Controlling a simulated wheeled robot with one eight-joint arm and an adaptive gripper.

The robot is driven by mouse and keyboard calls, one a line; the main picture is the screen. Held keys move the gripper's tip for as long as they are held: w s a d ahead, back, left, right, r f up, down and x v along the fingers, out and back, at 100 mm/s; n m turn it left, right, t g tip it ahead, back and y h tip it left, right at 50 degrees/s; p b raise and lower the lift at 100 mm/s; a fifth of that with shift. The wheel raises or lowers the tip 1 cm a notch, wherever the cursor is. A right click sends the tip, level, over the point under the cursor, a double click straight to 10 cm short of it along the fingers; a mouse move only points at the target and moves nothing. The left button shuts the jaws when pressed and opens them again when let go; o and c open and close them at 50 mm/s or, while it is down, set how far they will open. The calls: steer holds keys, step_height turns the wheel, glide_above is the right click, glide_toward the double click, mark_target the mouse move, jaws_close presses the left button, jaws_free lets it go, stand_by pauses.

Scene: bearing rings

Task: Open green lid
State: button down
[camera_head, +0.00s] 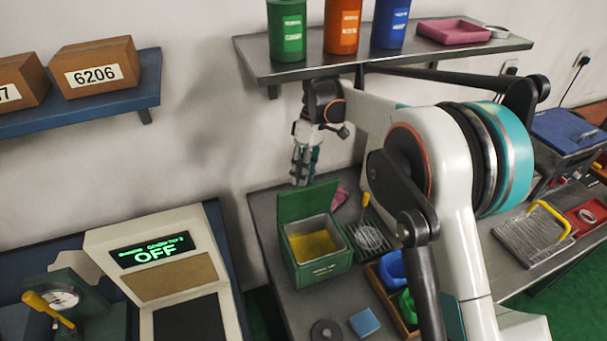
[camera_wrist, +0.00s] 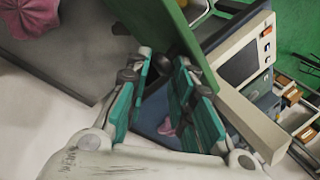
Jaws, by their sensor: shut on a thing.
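The green lid (camera_head: 296,204) stands raised, about upright, at the back edge of the green box (camera_head: 320,269). The box is open at the top and shows a yellow filling (camera_head: 316,245). My gripper (camera_head: 303,180) is at the top edge of the lid and shut on it. In the wrist view, the lid (camera_wrist: 160,28) slants across the top centre, by the fingertips of my gripper (camera_wrist: 163,68). The exact contact between the fingers and the lid is partly hidden there.
A basket tray (camera_head: 369,238) stands right of the box, and a pink cloth (camera_head: 340,197) lies behind it. A blue block (camera_head: 364,323) and a dark ring (camera_head: 325,331) lie in front. A shelf (camera_head: 390,55) with several containers hangs above my gripper. A counter device (camera_head: 160,260) stands at left.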

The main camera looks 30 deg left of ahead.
steer(key=shift+w+d+f, duration=0.15)
steer(key=shift+w+f, duration=0.25)
steer(key=shift+f, duration=0.25)
steer(key=c, duration=1.6)
jaws_free()
steer(key=shift+o, duration=1.2)
steer(key=shift+w+f, duration=0.25)
steer(key=shift+w, duration=0.15)
steer(key=shift+s+a+r, duration=0.15)
steer(key=shift+s+a, duration=0.05)
steer(key=shift+a, duration=0.1)
steer(key=shift+r, duration=0.1)
steer(key=shift+s+d, duration=0.1)
steer(key=shift+d, duration=0.05)
